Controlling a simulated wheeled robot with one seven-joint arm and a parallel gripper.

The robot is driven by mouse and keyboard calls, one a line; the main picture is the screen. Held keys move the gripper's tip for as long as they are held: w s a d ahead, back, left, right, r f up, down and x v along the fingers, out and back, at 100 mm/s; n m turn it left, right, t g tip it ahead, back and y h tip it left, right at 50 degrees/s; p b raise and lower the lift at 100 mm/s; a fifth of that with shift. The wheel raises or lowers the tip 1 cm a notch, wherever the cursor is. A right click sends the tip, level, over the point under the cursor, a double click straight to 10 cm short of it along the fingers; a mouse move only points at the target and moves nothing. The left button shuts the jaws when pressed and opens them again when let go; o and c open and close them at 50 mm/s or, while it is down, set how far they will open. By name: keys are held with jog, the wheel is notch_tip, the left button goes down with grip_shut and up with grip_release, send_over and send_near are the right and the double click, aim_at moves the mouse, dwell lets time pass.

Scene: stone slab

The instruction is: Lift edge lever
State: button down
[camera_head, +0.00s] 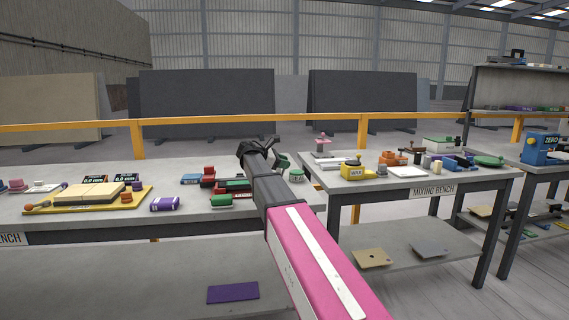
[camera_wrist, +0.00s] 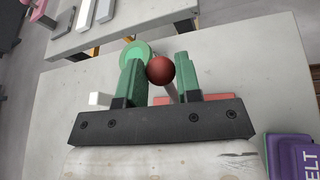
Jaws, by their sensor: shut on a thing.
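In the wrist view, my gripper (camera_wrist: 158,66) has two green fingers, and it is shut on a dark red ball knob (camera_wrist: 160,70) with a pale rod below it. I take this knob to be the lever's end; the rest of the lever is hidden by the fingers and palm. In the head view, my gripper (camera_head: 256,148) is a dark shape over the right part of the left bench.
A green round piece (camera_wrist: 134,52) lies just beyond the fingers. A purple box (camera_head: 165,204) and a yellow board (camera_head: 45,207) with tan slabs sit on the left bench (camera_head: 80,230). The mixing bench (camera_head: 400,185) stands right, across a gap, holding several tools.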

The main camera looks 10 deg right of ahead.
jog(key=shift+w+a+f, duration=0.35)
jog(key=shift+a, duration=0.1)
dwell(0.3)
jog(key=c, duration=0.9)
grip_release()
jog(key=shift+w+a, duration=0.1)
jog(key=shift+a, duration=0.05)
jog(key=shift+c, duration=0.2)
jog(key=shift+o, duration=0.6)
jog(key=shift+r, duration=0.1)
jog(key=v, duration=1)
jog(key=shift+s+a+r, duration=0.2)
jog(key=shift+s+a, duration=0.05)
